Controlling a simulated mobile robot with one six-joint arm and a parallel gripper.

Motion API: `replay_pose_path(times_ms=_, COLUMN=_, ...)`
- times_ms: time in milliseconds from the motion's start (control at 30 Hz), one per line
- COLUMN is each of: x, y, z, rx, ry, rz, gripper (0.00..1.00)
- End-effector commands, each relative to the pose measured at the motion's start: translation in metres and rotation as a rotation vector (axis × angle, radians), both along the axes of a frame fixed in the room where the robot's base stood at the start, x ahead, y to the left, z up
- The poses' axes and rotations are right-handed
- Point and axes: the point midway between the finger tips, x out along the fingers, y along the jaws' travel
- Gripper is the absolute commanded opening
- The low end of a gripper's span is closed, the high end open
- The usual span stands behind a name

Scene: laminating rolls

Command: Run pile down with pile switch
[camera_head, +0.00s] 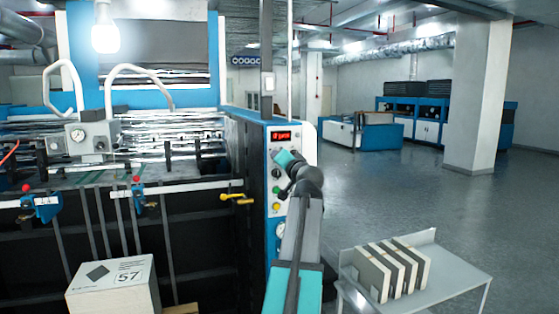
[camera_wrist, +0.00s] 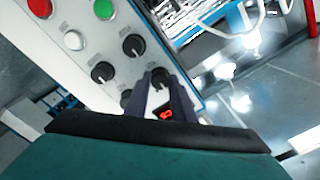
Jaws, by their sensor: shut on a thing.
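The control panel (camera_head: 270,155) is a blue-and-white upright face on the machine's right end, with a red lit display (camera_head: 281,135). In the wrist view, my gripper (camera_wrist: 158,76) is shut on a black rotary knob (camera_wrist: 158,79), one dark finger on each side. The fingers hide part of this knob, and its label cannot be read. The red display (camera_wrist: 167,115) shows between the fingers. In the head view my wrist covers part of the panel. A white block marked 57 (camera_head: 112,287), possibly the pile, sits low in front of the machine.
Other black knobs (camera_wrist: 134,45) and red, green and white buttons sit close by on the panel. A yellow-handled valve (camera_head: 236,197) projects left of it. A grey table (camera_head: 455,281) with several upright slabs stands at the right front. Open floor lies beyond.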

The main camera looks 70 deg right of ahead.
Motion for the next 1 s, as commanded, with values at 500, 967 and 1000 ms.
replay_pose_path(times_ms=500, x=0.000, y=0.000, z=0.000, rx=-0.001, ry=0.001, rz=0.000, gripper=0.41)
replay_pose_path(times_ms=967, x=-0.019, y=0.025, z=-0.002, rx=-0.003, ry=0.001, rz=-0.001, gripper=0.41)
replay_pose_path(times_ms=1000, x=-0.023, y=0.029, z=-0.002, rx=-0.003, ry=0.000, rz=-0.001, gripper=0.41)
